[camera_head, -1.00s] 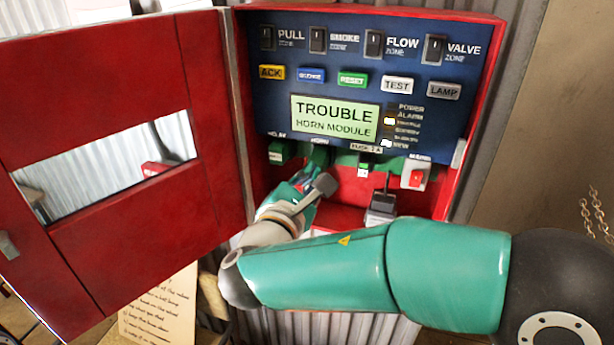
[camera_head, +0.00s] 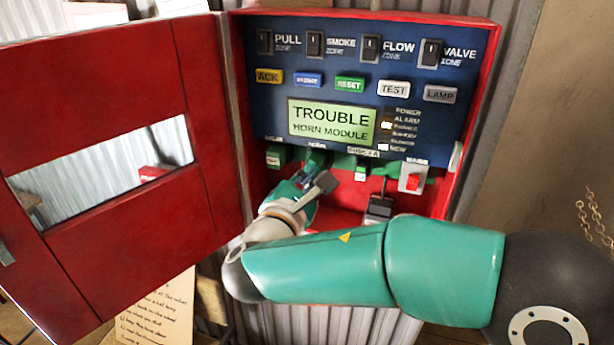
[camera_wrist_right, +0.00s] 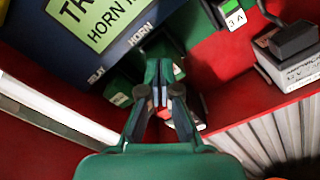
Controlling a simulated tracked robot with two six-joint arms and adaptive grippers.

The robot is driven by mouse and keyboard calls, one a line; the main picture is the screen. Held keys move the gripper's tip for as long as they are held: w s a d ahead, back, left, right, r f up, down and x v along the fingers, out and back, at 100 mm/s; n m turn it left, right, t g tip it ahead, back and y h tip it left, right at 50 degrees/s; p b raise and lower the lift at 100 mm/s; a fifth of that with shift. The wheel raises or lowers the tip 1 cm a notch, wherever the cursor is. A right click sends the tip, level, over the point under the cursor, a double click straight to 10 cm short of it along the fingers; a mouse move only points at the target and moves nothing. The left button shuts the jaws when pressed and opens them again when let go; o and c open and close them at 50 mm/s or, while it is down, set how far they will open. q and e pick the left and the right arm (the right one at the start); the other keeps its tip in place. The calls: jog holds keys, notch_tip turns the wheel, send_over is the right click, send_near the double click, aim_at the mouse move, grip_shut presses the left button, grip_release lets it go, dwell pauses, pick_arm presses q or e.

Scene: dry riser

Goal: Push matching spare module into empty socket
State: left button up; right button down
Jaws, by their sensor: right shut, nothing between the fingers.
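The red cabinet's blue panel has a lit display (camera_head: 332,122) reading "TROUBLE HORN MODULE". Under the HORN label, a green module or socket block (camera_head: 316,157) is partly hidden by my right gripper (camera_head: 308,183); the block also shows in the wrist view (camera_wrist_right: 166,52). In the wrist view my right gripper (camera_wrist_right: 161,97) is shut and empty, its fingertips in front of or against the green block; contact is unclear. I cannot tell whether a module is fully seated there. The green relay module (camera_head: 275,157) is just left. My left gripper is out of view.
The open red cabinet door (camera_head: 120,215) stands at the left. Right of the gripper are a fuse holder (camera_head: 361,170), a red mains switch (camera_head: 412,179) and a dark-topped block (camera_head: 380,207) low in the cabinet. A handwritten sheet (camera_head: 155,312) is below.

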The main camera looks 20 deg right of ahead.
jog(key=shift+w+d, duration=0.3)
jog(key=shift+w, duration=0.05)
